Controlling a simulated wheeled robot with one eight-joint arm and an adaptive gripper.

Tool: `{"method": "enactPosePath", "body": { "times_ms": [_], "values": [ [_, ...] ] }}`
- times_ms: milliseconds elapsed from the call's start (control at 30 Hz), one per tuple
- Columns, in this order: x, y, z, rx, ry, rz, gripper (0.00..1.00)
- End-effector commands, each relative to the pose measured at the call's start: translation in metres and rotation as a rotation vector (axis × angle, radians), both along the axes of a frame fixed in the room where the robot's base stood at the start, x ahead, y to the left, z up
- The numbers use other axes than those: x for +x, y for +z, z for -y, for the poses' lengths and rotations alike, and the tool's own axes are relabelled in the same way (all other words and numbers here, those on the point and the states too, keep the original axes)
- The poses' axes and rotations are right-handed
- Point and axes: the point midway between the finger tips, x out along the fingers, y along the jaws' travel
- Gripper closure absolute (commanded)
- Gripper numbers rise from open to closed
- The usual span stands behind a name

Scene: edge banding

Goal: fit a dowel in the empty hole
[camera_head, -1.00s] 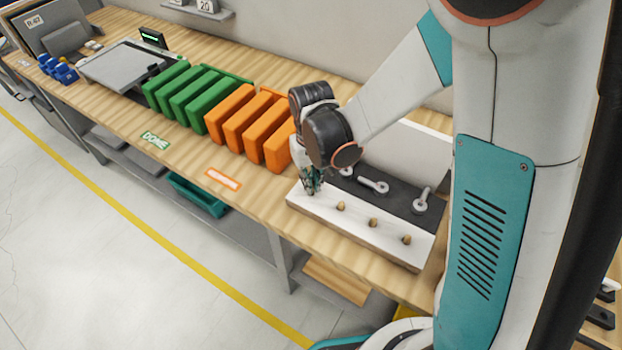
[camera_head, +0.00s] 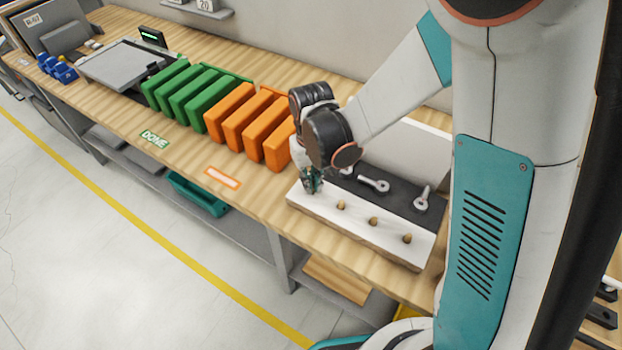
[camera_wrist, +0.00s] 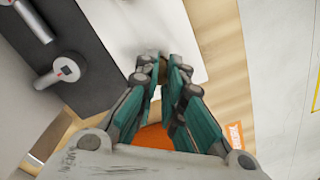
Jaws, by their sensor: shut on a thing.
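A long white board (camera_head: 330,217) lies along the front of the bench, with several tan dowels standing in a row in it, among them one dowel (camera_head: 373,221) near the middle. My gripper (camera_head: 311,188) points down at the left end of this board. In the wrist view my gripper (camera_wrist: 162,70) is shut on a small brown dowel (camera_wrist: 163,69), of which only a little shows between the fingertips. The dowel is at or just above the white board (camera_wrist: 125,25). The fingers hide the hole, so I cannot tell whether the dowel is inside it.
A dark mat (camera_head: 400,199) with grey metal fittings lies behind the board. Orange bins (camera_head: 272,140) and green bins (camera_head: 187,92) stand in a row to the left.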

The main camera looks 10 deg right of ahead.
Motion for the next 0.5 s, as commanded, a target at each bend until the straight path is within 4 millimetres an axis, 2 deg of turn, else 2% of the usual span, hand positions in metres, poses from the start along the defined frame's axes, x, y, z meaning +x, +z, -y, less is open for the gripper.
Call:
{"method": "enactPosePath", "body": {
  "times_ms": [500],
  "values": [
    [0.0000, -0.0061, 0.0000, 0.000, 0.000, 0.000, 0.99]
  ]
}}
